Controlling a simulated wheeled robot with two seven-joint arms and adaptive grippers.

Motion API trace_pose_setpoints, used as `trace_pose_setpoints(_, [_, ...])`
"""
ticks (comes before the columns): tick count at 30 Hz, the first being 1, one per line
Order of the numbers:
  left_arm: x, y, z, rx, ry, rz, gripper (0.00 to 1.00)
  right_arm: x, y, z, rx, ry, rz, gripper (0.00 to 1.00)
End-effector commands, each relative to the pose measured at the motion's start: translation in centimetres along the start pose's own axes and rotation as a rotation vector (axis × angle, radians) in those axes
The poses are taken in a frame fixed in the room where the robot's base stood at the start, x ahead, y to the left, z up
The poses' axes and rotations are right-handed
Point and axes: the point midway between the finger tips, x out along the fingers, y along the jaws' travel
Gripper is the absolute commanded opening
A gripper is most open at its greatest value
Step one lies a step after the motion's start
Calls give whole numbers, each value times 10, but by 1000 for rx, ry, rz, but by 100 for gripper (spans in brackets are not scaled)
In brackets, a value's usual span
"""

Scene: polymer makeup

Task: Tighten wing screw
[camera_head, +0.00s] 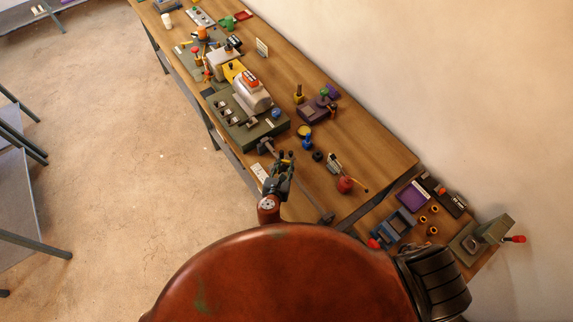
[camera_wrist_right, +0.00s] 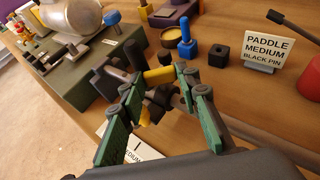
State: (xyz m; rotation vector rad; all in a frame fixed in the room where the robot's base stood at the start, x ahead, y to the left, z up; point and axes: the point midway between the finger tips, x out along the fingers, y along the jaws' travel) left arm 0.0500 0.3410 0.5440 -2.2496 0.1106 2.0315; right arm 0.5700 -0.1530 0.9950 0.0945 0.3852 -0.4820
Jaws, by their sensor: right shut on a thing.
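My right gripper (camera_head: 286,160) is at the front end of the green machine base (camera_head: 238,122). In the right wrist view, the green fingers and yellow pads of my right gripper (camera_wrist_right: 155,97) close around a small dark part, which looks like the wing screw (camera_wrist_right: 161,97). The fingers hide much of it, so its turn and how tight it is cannot be told. Dark grey clamp-like parts (camera_wrist_right: 132,54) stand just beyond the fingers; they also show in the head view (camera_head: 265,146). My left gripper is not in view.
A blue peg-like part (camera_wrist_right: 187,38), a black block (camera_wrist_right: 219,56) and a sign reading "PADDLE MEDIUM BLACK PIN" (camera_wrist_right: 267,47) stand close by on the wooden table (camera_head: 380,150). A red round object (camera_head: 345,184) lies to the right. The purple fixture (camera_head: 315,112) is farther back.

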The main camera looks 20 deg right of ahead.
Motion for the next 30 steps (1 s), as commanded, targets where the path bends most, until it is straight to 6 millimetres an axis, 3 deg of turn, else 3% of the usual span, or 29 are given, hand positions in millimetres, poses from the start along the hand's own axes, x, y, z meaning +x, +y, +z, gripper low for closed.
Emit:
trace_pose_setpoints(21, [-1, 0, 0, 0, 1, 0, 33, 0, 3, 1, 33, -1, -73, 6])
trace_pose_setpoints(22, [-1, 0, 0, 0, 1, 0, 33, 0, 3, 1, 33, -1, -73, 31])
trace_pose_setpoints(25, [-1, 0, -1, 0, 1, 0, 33, 0, 3, 1, 33, -1, -73, 38])
trace_pose_setpoints(30, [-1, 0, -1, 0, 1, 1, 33, 0, 2, 0, 32, 0, -73, 38])
